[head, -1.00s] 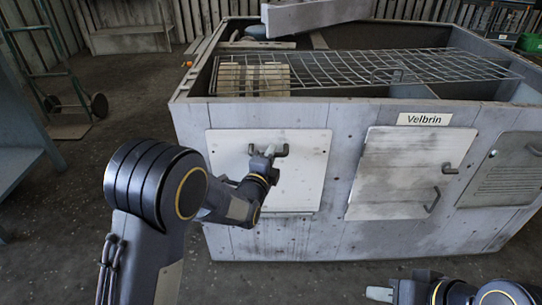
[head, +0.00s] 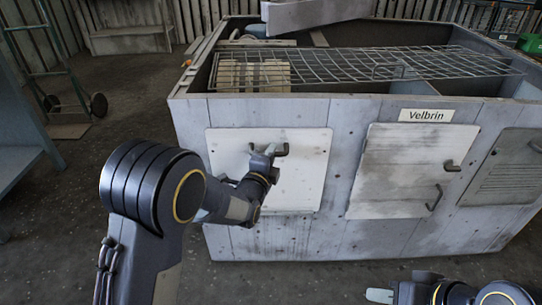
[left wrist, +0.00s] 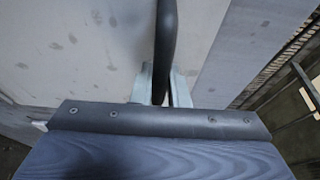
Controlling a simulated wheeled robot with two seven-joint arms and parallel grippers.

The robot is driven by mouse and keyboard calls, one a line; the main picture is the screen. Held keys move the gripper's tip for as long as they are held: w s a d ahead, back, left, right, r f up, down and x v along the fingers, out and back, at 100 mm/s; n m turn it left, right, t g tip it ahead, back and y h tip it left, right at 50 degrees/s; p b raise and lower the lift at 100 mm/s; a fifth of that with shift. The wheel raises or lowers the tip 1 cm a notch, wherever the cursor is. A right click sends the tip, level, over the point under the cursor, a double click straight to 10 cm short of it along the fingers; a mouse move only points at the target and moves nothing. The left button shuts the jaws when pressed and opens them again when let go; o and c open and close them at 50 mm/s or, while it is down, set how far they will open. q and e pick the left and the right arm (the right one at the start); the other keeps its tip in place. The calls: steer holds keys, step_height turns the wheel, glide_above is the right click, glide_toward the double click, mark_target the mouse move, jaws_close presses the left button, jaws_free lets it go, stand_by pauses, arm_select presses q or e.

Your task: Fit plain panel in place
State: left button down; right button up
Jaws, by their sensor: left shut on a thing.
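A plain pale panel (head: 300,180) lies against the left part of the grey housing's front wall (head: 345,115). It has a dark bar handle (head: 281,149) near its top. My left gripper (head: 266,152) is shut on this handle. In the left wrist view the dark handle bar (left wrist: 166,45) runs between the pale fingers of my left gripper (left wrist: 160,85), with the pale panel surface (left wrist: 80,45) behind. My right gripper (head: 382,294) is low at the bottom edge, away from the housing; its finger gap is not clear.
A second panel (head: 395,180) with two handles sits tilted on the front, and a louvred panel (head: 508,170) is at the right. A wire rack (head: 400,65) lies across the open top. A blue-grey bench (head: 25,150) stands at the left. Floor in front is clear.

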arm_select(q)
steer(key=shift+w+r, duration=0.1)
steer(key=c, duration=0.8)
jaws_free()
steer(key=shift+f, duration=0.25)
steer(key=shift+c, duration=0.2)
steer(key=s+b, duration=0.1)
steer(key=s, duration=0.7)
